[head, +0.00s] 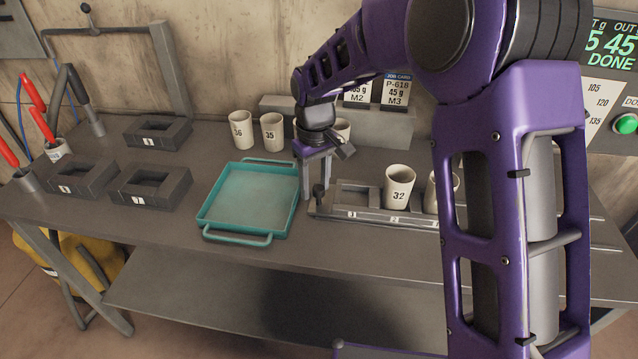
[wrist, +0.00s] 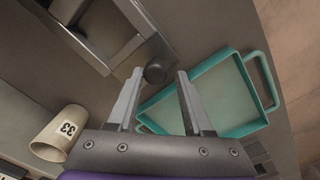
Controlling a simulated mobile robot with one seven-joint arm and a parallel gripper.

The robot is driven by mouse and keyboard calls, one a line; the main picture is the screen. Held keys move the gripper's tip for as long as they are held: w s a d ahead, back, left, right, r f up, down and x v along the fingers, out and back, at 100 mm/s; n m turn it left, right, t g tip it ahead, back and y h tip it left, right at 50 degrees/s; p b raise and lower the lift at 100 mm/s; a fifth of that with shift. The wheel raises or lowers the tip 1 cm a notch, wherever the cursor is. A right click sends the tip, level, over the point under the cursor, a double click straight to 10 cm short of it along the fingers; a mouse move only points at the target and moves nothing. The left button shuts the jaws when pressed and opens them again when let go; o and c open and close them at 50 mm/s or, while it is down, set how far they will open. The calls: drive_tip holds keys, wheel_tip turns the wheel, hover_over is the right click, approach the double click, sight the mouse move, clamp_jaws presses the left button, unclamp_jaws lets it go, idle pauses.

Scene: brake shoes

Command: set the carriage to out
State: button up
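The carriage (head: 362,200) is a dark grey flat frame with numbered places on its front strip, on the bench right of the teal tray. A cup marked 32 (head: 398,187) stands at it. A dark round knob (head: 318,192) sits at the carriage's left end. My gripper (head: 307,194) is open, pointing down beside this knob. In the wrist view the knob (wrist: 155,72) appears between the tips of my open gripper (wrist: 158,75), with a gap to the right finger. Contact with the left finger is unclear. The carriage frame (wrist: 128,47) fills the upper left there.
A teal tray (head: 213,217) lies empty left of my gripper. Cups 36 (head: 241,130) and 35 (head: 272,132) stand behind it. Cup 33 (wrist: 62,133) is near my gripper in the wrist view. Dark blocks (head: 158,133) with openings lie at left. A panel (head: 612,60) reads DONE.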

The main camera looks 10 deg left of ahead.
drive_tip(key=shift+o, duration=0.6)
drive_tip(key=shift+d, duration=0.15)
drive_tip(key=shift+r, duration=0.15)
wheel_tip(320, 180, up, 17)
drive_tip(key=p, duration=0.2)
